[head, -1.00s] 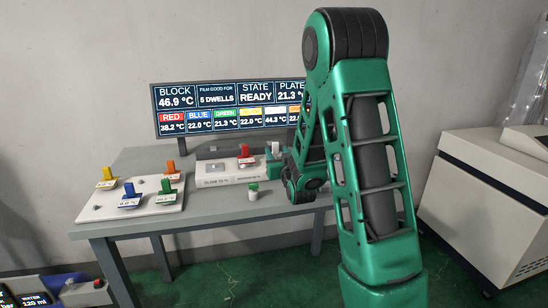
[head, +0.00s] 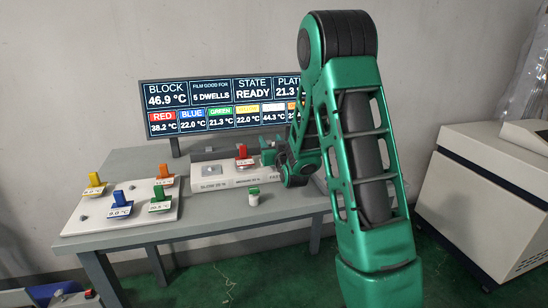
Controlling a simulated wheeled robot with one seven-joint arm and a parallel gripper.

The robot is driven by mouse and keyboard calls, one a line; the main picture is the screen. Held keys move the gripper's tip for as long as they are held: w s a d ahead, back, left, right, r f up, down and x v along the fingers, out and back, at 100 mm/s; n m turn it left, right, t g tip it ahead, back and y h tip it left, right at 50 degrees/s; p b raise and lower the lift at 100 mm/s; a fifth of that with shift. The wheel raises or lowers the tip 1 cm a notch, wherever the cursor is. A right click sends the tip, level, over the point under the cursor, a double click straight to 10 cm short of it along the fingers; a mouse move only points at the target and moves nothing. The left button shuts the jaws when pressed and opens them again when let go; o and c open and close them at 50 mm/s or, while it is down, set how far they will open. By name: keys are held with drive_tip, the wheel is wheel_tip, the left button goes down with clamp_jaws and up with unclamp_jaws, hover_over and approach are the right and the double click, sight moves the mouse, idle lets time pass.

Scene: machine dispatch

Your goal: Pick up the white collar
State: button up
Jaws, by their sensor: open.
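My gripper (head: 269,153) is at the right end of the white block unit on the table, beside the red collar (head: 242,152). It is small in view and its jaws are partly hidden by its own body. I cannot make out the white collar now; the gripper and wrist cover the spot where a small white piece showed earlier. The red collar stands upright on the block unit (head: 210,184), left of my gripper.
A white plate (head: 84,228) on the left holds the yellow (head: 95,181), orange (head: 163,173), blue (head: 120,198) and green (head: 159,194) collars. A small white jar with a green lid (head: 254,196) stands before the block unit. A display screen (head: 215,105) rises behind.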

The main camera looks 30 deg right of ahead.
clamp_jaws()
drive_tip(key=shift+d+r, duration=0.1)
drive_tip(key=shift+r, duration=0.1)
